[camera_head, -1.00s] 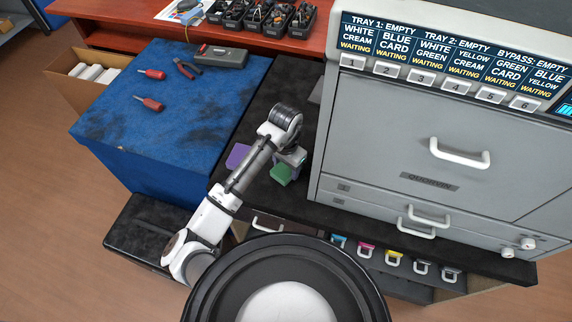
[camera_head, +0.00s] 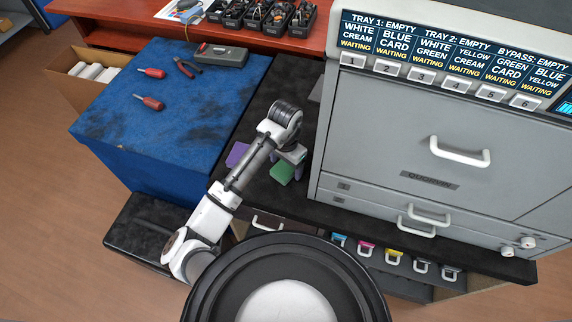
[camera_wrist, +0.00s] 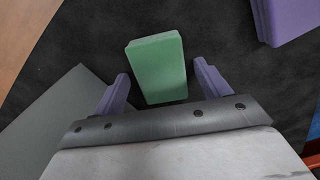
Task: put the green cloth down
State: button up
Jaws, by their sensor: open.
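The green cloth (camera_wrist: 157,68) is a folded block that lies on the dark bench top in the wrist view. In the head view the green cloth (camera_head: 281,174) is partly hidden by my arm. My gripper (camera_wrist: 162,74) is open, with one purple finger on each side of the cloth and a visible gap on both sides. In the head view my gripper (camera_head: 287,167) is largely hidden under the wrist. Whether the cloth touches anything but the bench top is hard to tell.
A purple block (camera_wrist: 285,18) lies apart from the green cloth; it also shows in the head view (camera_head: 237,155). The grey printer (camera_head: 400,135) stands close on the right. The blue-covered table (camera_head: 170,105) with screwdrivers and pliers is on the left. The dark bench top (camera_head: 262,95) is clear further back.

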notch_tip(320, 180, up, 11)
jog(key=shift+r, duration=0.15)
